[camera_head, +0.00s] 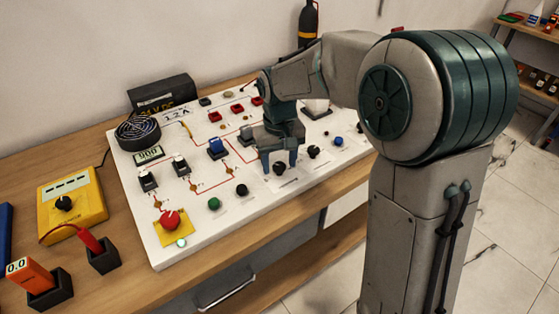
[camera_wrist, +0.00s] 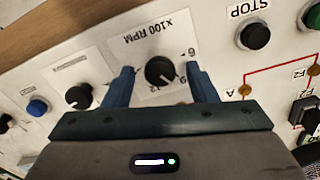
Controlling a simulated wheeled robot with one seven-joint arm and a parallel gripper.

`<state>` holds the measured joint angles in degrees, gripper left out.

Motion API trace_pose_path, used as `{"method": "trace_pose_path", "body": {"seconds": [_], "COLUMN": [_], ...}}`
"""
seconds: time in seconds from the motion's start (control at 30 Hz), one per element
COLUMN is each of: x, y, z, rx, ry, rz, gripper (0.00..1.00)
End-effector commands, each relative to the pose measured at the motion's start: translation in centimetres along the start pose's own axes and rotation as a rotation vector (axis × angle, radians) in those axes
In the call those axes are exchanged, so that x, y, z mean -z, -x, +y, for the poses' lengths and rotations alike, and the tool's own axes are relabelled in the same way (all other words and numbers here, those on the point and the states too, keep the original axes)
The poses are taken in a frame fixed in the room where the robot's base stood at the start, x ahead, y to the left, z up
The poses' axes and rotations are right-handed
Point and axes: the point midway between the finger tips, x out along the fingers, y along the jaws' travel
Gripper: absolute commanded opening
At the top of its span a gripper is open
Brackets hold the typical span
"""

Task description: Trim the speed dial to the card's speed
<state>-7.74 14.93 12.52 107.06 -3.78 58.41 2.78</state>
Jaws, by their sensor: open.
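The speed dial is a black knob (camera_wrist: 160,72) on a white plate marked "x100 RPM", with 6, 9 and 12 around it. It also shows in the head view (camera_head: 279,169) near the panel's front edge. My gripper (camera_wrist: 158,68) is open, with one blue finger on each side of the knob and a visible gap to each. In the head view my gripper (camera_head: 279,161) points down over the dial. A white card (camera_head: 176,114) at the panel's back seems to read "12A"; I make out no speed on it. A small display (camera_head: 148,154) appears to read 900.
The white panel (camera_head: 205,240) carries switches, a red emergency button (camera_head: 171,220), and a green button (camera_head: 214,204). A black STOP button (camera_wrist: 253,36) and another black knob (camera_wrist: 79,96) flank the dial. A yellow meter (camera_head: 70,207) stands left of the panel.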

Motion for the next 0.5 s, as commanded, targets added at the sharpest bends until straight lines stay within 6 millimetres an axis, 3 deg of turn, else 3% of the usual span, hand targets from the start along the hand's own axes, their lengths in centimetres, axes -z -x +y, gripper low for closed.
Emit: {"method": "trace_pose_path", "body": {"seconds": [0.23,0.4,0.5], "x": [0.00,0.01,0.01], "y": [-0.06,-0.05,-0.04], "z": [-0.01,-0.01,-0.01], "rx": [0.000,0.000,0.000], "ry": [0.000,0.000,0.000], "rz": [0.000,0.000,0.000], "gripper": [0.52,0.07,0.07]}}
